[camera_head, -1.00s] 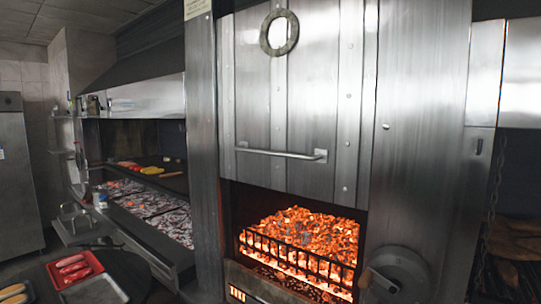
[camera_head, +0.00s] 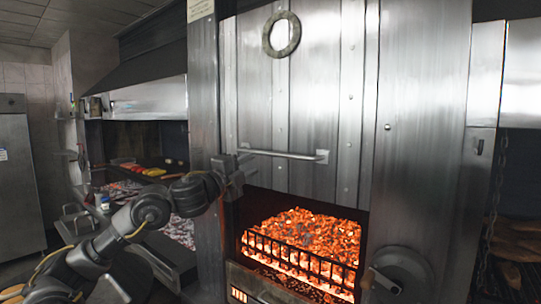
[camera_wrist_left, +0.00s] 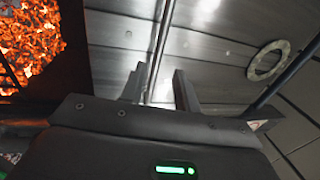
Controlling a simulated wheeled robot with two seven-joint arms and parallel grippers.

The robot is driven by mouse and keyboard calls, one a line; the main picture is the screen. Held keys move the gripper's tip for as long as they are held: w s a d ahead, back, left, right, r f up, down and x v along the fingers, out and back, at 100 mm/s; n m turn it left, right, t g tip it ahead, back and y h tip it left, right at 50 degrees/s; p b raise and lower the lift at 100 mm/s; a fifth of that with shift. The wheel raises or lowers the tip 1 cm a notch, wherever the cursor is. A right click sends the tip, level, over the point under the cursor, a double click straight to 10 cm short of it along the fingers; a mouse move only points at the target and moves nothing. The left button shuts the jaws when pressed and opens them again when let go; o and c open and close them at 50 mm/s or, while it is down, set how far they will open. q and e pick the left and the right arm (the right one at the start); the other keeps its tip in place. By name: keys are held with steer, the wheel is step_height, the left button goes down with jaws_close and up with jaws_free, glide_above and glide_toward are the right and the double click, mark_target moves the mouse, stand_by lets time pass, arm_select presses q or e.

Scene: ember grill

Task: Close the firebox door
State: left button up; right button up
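The firebox door (camera_head: 318,100) is a riveted steel panel. It stands raised, with the firebox opening (camera_head: 300,240) and glowing embers showing below it. A horizontal bar handle (camera_head: 285,154) crosses its lower part. My left gripper (camera_head: 240,165) is at the left end of the handle in the head view and hides that end. In the left wrist view, the two fingers (camera_wrist_left: 159,88) stand apart, with the handle bar (camera_wrist_left: 160,45) running between them. Gaps show beside the bar, so the gripper looks open around it. My right gripper is in neither view.
A hand wheel (camera_head: 400,272) sticks out at the lower right of the firebox. A ring (camera_head: 281,34) is on the upper door. A grate (camera_head: 300,262) fronts the embers. A charcoal grill (camera_head: 180,229) with food on a shelf lies left, behind my left arm.

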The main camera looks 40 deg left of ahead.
mark_target(270, 155)
arm_select(q)
steer(key=w+p, duration=0.1)
steer(key=w, duration=0.2)
steer(key=w+r+p, duration=0.1)
steer(key=w+p, duration=0.1)
steer(key=w, duration=0.1)
steer(key=w+r+p, duration=0.1)
steer(key=w+p, duration=0.1)
steer(key=w, duration=0.1)
steer(key=shift+w+a, duration=0.15)
steer(key=shift+w, duration=0.2)
steer(key=shift+w+r+p, duration=0.1)
steer(key=shift+w+p, duration=0.25)
steer(key=shift+w, duration=0.2)
jaws_close()
